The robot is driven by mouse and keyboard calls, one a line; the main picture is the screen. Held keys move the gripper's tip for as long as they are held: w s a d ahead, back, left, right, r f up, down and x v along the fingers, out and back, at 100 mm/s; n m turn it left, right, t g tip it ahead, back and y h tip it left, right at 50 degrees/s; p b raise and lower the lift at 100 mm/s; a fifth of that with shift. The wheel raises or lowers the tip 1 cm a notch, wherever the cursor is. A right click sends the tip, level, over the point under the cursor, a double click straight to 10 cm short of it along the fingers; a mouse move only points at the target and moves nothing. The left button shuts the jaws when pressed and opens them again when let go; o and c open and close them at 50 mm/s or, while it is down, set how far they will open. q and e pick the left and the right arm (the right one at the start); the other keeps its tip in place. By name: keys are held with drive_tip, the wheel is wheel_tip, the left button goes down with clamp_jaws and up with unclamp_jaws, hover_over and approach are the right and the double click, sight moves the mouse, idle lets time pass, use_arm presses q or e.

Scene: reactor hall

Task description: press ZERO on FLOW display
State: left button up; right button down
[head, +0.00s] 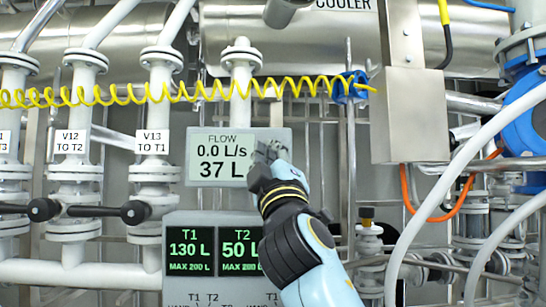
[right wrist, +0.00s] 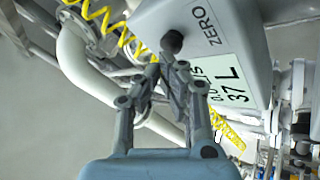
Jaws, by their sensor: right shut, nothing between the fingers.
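The FLOW display (head: 216,170) is a grey box on the pipework, reading 0.0 L/s and 37 L. In the right wrist view the display (right wrist: 235,85) is tilted, with the word ZERO on its face. A dark round button (right wrist: 172,42) sits beside that word. My right gripper (head: 268,152) is shut and empty at the display's right edge. In the right wrist view its fingertips (right wrist: 166,68) are just below the button in the picture. I cannot tell whether they touch it. In the head view the gripper hides the button. My left gripper is out of view.
A T1/T2 panel (head: 212,218) reading 130 L and 50 L stands below the display. A coiled yellow hose (head: 120,94) crosses above it. Valve handles (head: 85,210) jut out at left. A grey box (head: 408,115) and white hoses (head: 445,185) are at right.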

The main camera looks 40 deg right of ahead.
drive_tip(key=shift+w+d, duration=0.25)
drive_tip(key=shift+w, duration=0.15)
idle(0.8)
drive_tip(key=shift+s+a, duration=0.45)
drive_tip(key=shift+s, duration=0.4)
